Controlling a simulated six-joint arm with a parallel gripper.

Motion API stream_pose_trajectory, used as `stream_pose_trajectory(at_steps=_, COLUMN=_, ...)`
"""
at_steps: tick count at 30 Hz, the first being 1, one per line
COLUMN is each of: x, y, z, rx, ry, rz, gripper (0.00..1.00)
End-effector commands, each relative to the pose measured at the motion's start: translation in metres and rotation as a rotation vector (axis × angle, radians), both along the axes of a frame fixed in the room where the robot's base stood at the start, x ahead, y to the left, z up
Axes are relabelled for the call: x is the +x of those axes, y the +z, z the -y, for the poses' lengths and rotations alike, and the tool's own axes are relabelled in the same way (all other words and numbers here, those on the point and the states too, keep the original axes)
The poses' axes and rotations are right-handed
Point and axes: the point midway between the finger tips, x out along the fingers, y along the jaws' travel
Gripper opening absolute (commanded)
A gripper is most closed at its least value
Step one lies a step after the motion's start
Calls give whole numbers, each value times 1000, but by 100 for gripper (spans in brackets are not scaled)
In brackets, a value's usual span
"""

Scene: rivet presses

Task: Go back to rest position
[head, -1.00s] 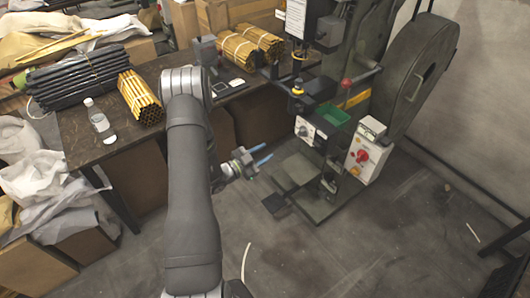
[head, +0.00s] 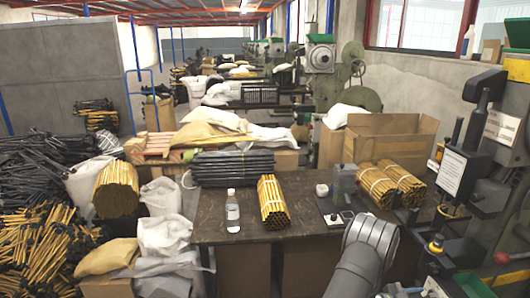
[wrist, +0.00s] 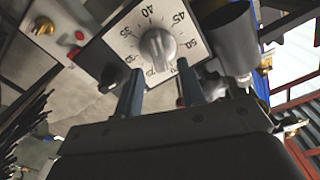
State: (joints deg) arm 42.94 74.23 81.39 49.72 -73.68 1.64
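My gripper (wrist: 160,84) shows in the wrist view with two dark blue fingers standing apart. No held thing is visible between them. Behind the fingertips is a white dial plate with a grey knob (wrist: 157,47) and numbers around it. I cannot tell how far the fingers are from the knob. In the head view only part of my arm shows at the bottom, and my gripper is outside the picture.
A dark work table (head: 215,217) bears a clear bottle (head: 232,212), a bundle of brass rods (head: 272,201), dark rods (head: 232,167) and more brass bundles (head: 390,184). The press (head: 465,160) stands at the right. Sacks and rod piles fill the left.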

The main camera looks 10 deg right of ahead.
Motion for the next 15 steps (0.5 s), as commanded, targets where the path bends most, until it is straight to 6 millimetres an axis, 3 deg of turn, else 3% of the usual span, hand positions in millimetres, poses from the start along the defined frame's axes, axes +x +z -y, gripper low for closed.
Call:
stream_pose_trajectory(at_steps=6, x=0, y=0, z=29, rx=0, ry=-1, rz=1, gripper=36)
stream_pose_trajectory(at_steps=15, x=0, y=0, z=28, rx=1, ry=0, rz=-37, gripper=36)
